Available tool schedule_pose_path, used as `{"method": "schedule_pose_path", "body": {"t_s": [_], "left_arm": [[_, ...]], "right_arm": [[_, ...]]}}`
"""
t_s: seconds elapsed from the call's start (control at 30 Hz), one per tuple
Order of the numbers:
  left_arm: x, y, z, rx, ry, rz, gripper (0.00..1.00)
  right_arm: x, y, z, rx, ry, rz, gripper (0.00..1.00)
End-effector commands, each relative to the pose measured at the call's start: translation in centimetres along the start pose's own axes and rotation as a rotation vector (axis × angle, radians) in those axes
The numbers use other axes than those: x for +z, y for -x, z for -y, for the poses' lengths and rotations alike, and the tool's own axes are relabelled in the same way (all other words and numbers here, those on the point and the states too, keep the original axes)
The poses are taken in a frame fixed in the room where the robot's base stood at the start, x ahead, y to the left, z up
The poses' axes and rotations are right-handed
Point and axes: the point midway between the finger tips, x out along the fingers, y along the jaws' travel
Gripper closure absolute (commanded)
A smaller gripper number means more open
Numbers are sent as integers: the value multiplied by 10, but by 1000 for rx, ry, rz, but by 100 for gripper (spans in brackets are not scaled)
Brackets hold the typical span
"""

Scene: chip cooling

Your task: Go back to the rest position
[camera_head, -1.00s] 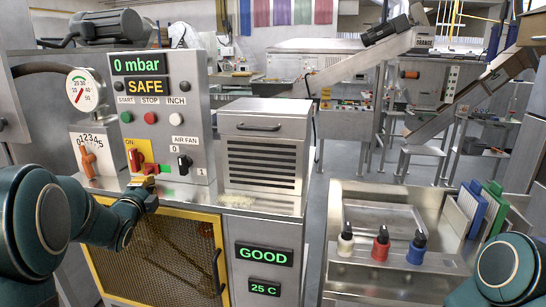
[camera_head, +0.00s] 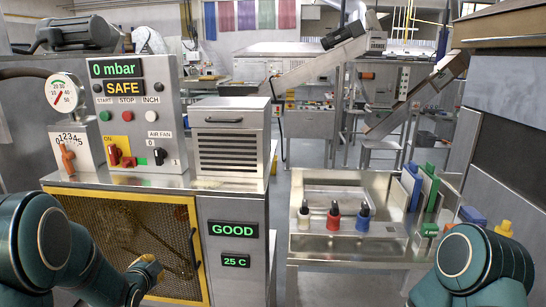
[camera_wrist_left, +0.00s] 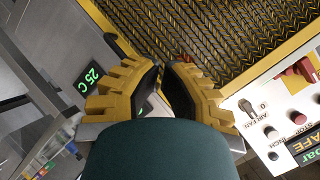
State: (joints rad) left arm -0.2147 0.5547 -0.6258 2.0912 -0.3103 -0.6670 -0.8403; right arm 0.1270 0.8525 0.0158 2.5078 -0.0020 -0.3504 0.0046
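My left gripper (camera_head: 150,268) is low in front of the yellow-framed mesh door (camera_head: 140,215), below the control panel (camera_head: 137,105). In the left wrist view its two yellow-backed fingers (camera_wrist_left: 164,68) come together at the tips, with nothing seen between them. The red switch (camera_head: 116,156) and the black air fan knob (camera_head: 159,156) on the panel are clear of the gripper. My right arm (camera_head: 470,265) shows at the lower right; its gripper is out of view.
A vented box (camera_head: 230,138) stands beside the panel. A metal sink bench (camera_head: 345,250) to the right holds white, red and blue bottles (camera_head: 333,222), with blue and green boards (camera_head: 425,188) behind. A grey cabinet (camera_head: 505,130) stands at far right. Floor shows behind the bench.

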Motion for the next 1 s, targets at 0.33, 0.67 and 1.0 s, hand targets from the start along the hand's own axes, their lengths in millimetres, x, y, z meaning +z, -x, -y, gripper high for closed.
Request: {"method": "schedule_pose_path", "body": {"t_s": [0.33,0.67,1.0], "left_arm": [[32,51,-235,462,628,330,100],[26,158,-372,746,1052,735,100],[23,179,-389,783,1118,817,100]], "right_arm": [[1,1,0,0,0,1,100],[1,1,0,0,-1,2,100],[1,1,0,0,0,2,100]]}}
